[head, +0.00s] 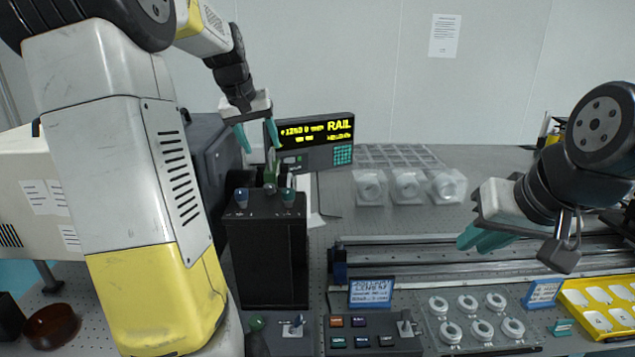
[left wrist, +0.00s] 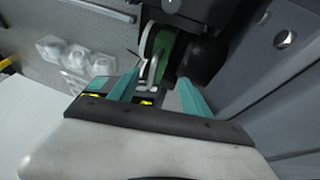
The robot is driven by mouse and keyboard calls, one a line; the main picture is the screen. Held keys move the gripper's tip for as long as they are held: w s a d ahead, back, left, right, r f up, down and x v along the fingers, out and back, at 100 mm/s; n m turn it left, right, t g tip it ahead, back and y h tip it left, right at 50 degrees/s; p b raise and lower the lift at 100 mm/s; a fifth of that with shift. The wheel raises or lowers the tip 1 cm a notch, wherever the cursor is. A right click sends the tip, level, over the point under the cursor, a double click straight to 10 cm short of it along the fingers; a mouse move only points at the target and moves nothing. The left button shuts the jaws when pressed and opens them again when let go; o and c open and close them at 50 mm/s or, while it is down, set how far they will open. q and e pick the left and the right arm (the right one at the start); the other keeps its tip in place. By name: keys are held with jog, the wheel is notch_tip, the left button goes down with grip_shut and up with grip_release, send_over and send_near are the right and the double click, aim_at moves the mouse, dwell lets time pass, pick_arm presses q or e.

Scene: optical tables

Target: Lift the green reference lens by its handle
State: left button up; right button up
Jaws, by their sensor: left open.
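The green reference lens (left wrist: 172,48) shows in the left wrist view as a dark green disc with a pale rim and a grey loop-like handle (left wrist: 153,67) at its near side. In the head view only a small green part (head: 271,160) shows below my left gripper, among knobs on top of a black box. My left gripper (head: 257,139) is open and points down above the box. In the left wrist view its teal fingers (left wrist: 158,88) stand apart, either side of the handle, with no clear contact. My right gripper (head: 477,240) hangs at the right, its fingers close together.
The black box (head: 265,255) carries several knobs. A RAIL display (head: 318,138) stands close behind the left gripper. Clear wrapped parts (head: 408,187) sit on the optical table. Grey rails (head: 420,262) cross the middle. A ring tray (head: 447,332), control panel (head: 372,328) and yellow tray (head: 570,298) lie in front.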

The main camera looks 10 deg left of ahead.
aim_at(279, 180)
pick_arm(q)
jog(key=x, duration=0.5)
jog(key=w+x, duration=0.1)
jog(key=x, duration=0.2)
jog(key=shift+w+r, duration=0.1)
grip_shut()
jog(key=shift+d, duration=0.1)
dwell(1.2)
